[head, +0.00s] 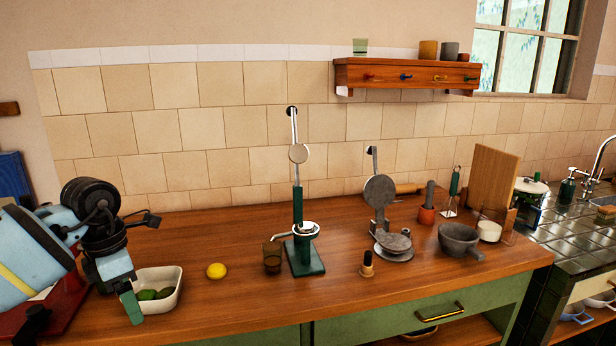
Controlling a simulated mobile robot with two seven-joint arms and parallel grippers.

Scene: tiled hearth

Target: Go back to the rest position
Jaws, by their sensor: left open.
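My left gripper (142,262) is in the head view at the left, open and with nothing seen between its fingers. Its lower finger, with a green tip, is in front of the left edge of a white bowl (172,301). Its dark upper finger points right, above the bowl. The bowl holds green limes (147,295), partly hidden by the finger and bowl wall. I cannot tell whether the finger touches the bowl. My right gripper is not in view.
A wooden counter (222,309) carries a lemon (216,271), a brown glass (272,258), a green lever press (305,256), a round-plated metal press (380,191) and a grey mortar (460,239). A shelf (405,76) hangs above.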

